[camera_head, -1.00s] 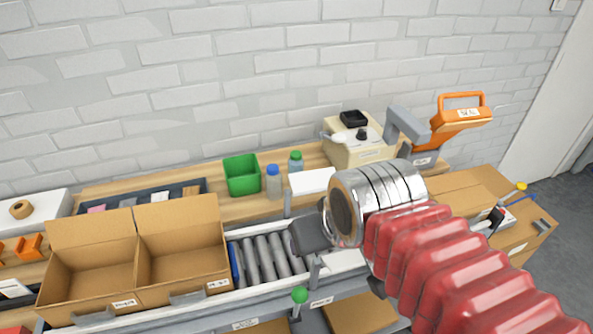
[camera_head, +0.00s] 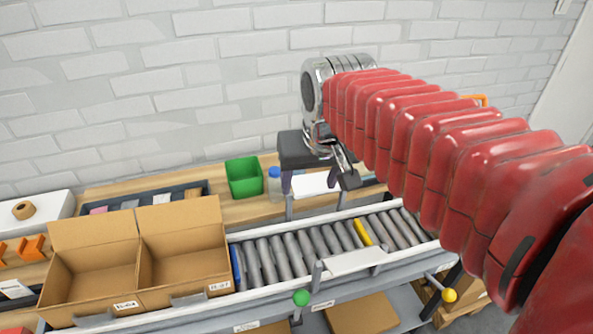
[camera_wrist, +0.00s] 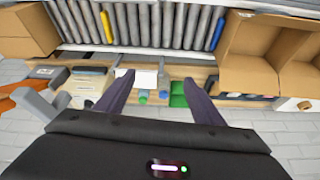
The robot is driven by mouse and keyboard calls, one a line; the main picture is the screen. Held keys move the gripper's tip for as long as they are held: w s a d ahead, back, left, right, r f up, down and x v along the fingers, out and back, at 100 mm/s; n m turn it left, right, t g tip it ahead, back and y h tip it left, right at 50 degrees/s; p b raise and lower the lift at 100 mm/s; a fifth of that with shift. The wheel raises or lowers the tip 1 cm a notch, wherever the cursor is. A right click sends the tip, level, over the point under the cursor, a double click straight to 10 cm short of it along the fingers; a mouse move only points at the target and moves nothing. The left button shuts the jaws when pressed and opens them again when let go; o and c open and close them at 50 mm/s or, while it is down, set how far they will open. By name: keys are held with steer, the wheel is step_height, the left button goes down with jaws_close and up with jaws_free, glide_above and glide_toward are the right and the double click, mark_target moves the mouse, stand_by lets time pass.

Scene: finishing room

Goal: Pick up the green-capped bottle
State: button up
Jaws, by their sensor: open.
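The green-capped bottle (camera_wrist: 142,98) shows in the wrist view as a green cap between the two dark fingers, nearer the left one. In the head view it is hidden behind my gripper. My gripper (camera_head: 319,184) is open and empty, above the back bench; in the wrist view its spread fingers (camera_wrist: 160,77) frame the bottles, with no finger seen touching them. A blue-capped bottle (camera_head: 274,184) stands just left of the gripper; its cap (camera_wrist: 163,95) lies right of the green cap in the wrist view.
A green bin (camera_head: 244,178) stands left of the bottles. A white sheet (camera_head: 315,184) lies on the bench under my gripper. The roller conveyor (camera_head: 300,250) runs in front, with an open cardboard box (camera_head: 180,266) at its left. A brick wall closes the back.

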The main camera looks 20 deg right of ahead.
steer(key=w+d+f+m+g, duration=0.1)
steer(key=w+d+f, duration=0.1)
steer(key=w, duration=0.7)
steer(key=w+d+f+m+g, duration=0.1)
steer(key=w+d+f, duration=0.1)
steer(key=w, duration=0.8)
steer(key=w+d+f+m+g, duration=0.1)
steer(key=w+f, duration=0.3)
steer(key=w, duration=0.5)
steer(key=shift+w+d+f+h, duration=0.15)
steer(key=shift+w+d, duration=0.05)
steer(key=shift+d, duration=0.2)
steer(key=shift+w+d+f+h, duration=0.1)
steer(key=shift+w+d+h, duration=0.05)
steer(key=shift+d, duration=0.2)
steer(key=shift+w+d+f, duration=0.1)
steer(key=shift+w+f, duration=0.1)
steer(key=shift+f, duration=1.2)
steer(key=shift+w+d+f, duration=0.1)
steer(key=shift+w+f, duration=0.05)
steer(key=shift+f, duration=1.3)
steer(key=shift+w+d+f, duration=0.1)
steer(key=shift+w+f, duration=0.1)
steer(key=shift+f, duration=1.2)
steer(key=shift+w+d+f, duration=0.1)
steer(key=shift+w+f, duration=0.05)
steer(key=shift+f, duration=1.15)
steer(key=shift+w+f, duration=0.15)
steer(key=shift+f, duration=1.1)
